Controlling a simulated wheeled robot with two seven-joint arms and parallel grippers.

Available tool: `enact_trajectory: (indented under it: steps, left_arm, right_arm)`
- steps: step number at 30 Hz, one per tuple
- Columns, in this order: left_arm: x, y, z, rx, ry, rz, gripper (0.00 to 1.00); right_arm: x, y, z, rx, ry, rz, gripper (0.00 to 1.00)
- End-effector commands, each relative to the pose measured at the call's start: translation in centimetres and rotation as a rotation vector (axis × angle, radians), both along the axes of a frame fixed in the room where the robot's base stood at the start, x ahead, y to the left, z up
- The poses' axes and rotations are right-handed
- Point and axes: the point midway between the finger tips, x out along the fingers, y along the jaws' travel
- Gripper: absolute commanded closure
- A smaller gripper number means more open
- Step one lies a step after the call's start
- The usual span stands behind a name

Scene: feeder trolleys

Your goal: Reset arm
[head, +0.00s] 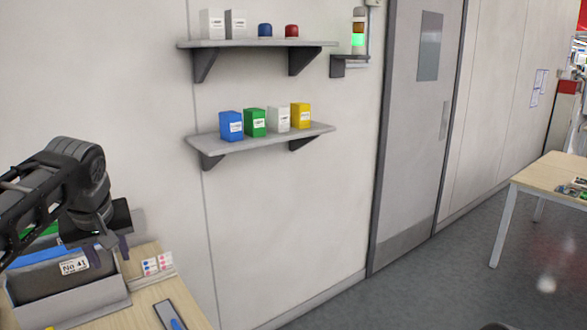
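My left arm comes in from the left, and its dark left gripper (114,241) points down above the right end of a grey bin labelled "No 41" (75,266). Its two fingertips look apart, with nothing seen between them. The bin stands on a wooden table (146,294) at the lower left. The arm hides part of the area behind the bin. My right gripper is not in view.
A card with coloured dots (157,264) and a grey device (170,315) lie right of the bin. Two wall shelves (262,142) hold boxes and small caps. A signal light (358,40) glows green beside a grey door (420,130). Another table (545,172) stands far right; the floor between is clear.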

Motion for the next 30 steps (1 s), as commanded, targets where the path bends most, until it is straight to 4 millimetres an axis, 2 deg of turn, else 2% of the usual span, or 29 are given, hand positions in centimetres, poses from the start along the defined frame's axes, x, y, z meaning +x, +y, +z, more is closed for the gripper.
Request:
enact_trajectory:
  steps: [5, 8, 11, 14, 17, 19, 21, 23, 24, 26, 27, 29, 30]
  left_arm:
    - [2.4, -1.6, -0.5, -0.007, -0.076, -0.1, 0.62]
    - [4.0, -3.1, -1.7, -0.017, -0.12, -0.173, 0.62]
    - [5.8, -5.1, -4.1, -0.038, -0.159, -0.256, 0.62]
    - [7.4, -7.5, -7.5, -0.067, -0.188, -0.336, 0.62]
    - [8.5, -10.6, -12.4, -0.113, -0.207, -0.416, 0.62]
    - [8.8, -13.1, -16.8, -0.154, -0.216, -0.467, 0.62]
    - [8.1, -15.8, -22.2, -0.203, -0.217, -0.507, 0.62]
    - [7.0, -17.8, -26.6, -0.241, -0.212, -0.527, 0.62]
    - [5.8, -19.1, -29.5, -0.266, -0.203, -0.535, 0.62]
    - [3.7, -20.8, -33.7, -0.297, -0.183, -0.537, 0.62]
    - [1.9, -21.8, -36.3, -0.316, -0.166, -0.535, 0.62]
    - [-1.1, -23.0, -40.1, -0.34, -0.13, -0.527, 0.62]
    - [-3.3, -23.8, -42.4, -0.353, -0.102, -0.521, 0.62]
  right_arm:
    - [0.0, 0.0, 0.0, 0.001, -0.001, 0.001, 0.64]
    - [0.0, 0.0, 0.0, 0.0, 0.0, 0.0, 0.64]
    - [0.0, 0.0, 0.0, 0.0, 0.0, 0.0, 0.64]
    - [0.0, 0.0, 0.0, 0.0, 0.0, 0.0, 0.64]
    - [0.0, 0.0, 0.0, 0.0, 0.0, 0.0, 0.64]
    - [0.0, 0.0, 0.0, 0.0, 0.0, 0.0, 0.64]
    - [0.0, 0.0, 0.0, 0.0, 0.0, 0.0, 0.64]
    - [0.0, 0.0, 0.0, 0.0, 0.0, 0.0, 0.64]
    - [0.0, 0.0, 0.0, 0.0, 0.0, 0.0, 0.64]
    - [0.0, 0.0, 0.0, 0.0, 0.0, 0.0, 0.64]
    - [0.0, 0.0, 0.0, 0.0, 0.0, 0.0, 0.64]
    - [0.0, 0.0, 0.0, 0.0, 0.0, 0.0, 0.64]
    - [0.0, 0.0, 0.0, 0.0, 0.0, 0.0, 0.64]
